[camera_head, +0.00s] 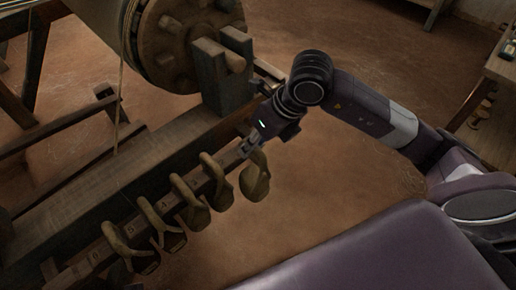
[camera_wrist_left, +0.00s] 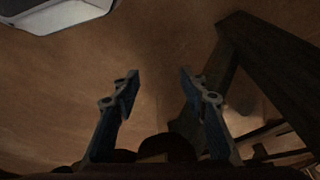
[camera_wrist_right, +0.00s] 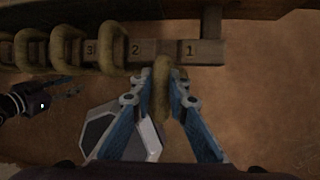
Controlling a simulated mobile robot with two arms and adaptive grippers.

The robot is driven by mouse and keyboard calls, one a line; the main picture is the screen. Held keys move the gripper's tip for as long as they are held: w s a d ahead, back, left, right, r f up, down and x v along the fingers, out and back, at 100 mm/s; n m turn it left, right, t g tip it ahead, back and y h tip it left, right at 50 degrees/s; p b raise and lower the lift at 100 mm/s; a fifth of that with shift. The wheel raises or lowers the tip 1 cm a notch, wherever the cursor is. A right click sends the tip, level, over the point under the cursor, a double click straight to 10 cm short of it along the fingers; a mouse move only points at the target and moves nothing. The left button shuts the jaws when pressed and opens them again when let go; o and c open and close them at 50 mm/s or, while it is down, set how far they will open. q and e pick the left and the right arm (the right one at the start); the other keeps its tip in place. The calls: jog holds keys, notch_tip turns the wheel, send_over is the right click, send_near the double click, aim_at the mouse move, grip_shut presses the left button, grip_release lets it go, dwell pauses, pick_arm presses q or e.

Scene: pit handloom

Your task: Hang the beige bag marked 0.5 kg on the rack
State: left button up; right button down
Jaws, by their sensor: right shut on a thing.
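I cannot tell whether the strap rests on the rack. The bag's marking is not readable. My left gripper (camera_wrist_left: 160,84) is open and empty in the left wrist view, above the floor.
Several similar bags, one of them here (camera_head: 192,208), hang in a row along the rack beside the held one. A loom beam (camera_head: 110,200) runs behind the rack, with a large roller (camera_head: 185,40) above. A wooden table (camera_head: 500,65) stands at right. Brown floor is clear between.

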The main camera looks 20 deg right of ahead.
aim_at(240, 137)
jog(key=shift+w+a+r, duration=0.1)
jog(key=shift+w+a, duration=0.15)
jog(key=shift+w, duration=0.4)
jog(key=shift+w+a+f, duration=0.1)
jog(key=shift+w+a, duration=0.1)
jog(key=shift+w, duration=0.45)
jog(key=shift+w+a+r, duration=0.1)
jog(key=shift+w+a, duration=0.15)
jog(key=shift+w, duration=0.4)
jog(key=shift+w+a+p, duration=0.25)
jog(key=shift+w+p, duration=0.05)
jog(key=shift+w, duration=0.25)
jog(key=shift+w+a, duration=0.1)
jog(key=shift+w, duration=0.15)
jog(key=shift+f, duration=0.25)
pick_arm(q)
jog(key=shift+w+b+v, duration=0.2)
jog(key=shift+b+v, duration=0.3)
jog(key=shift+v, duration=0.65)
jog(key=shift+w+b+v, duration=0.2)
jog(key=shift+b+v, duration=0.3)
jog(key=shift+v, duration=0.6)
pick_arm(e)
jog(key=shift+f, duration=1)
pick_arm(q)
jog(key=shift+r, duration=0.15)
pick_arm(e)
jog(key=shift+f, duration=0.1)
pick_arm(q)
jog(key=shift+r, duration=0.5)
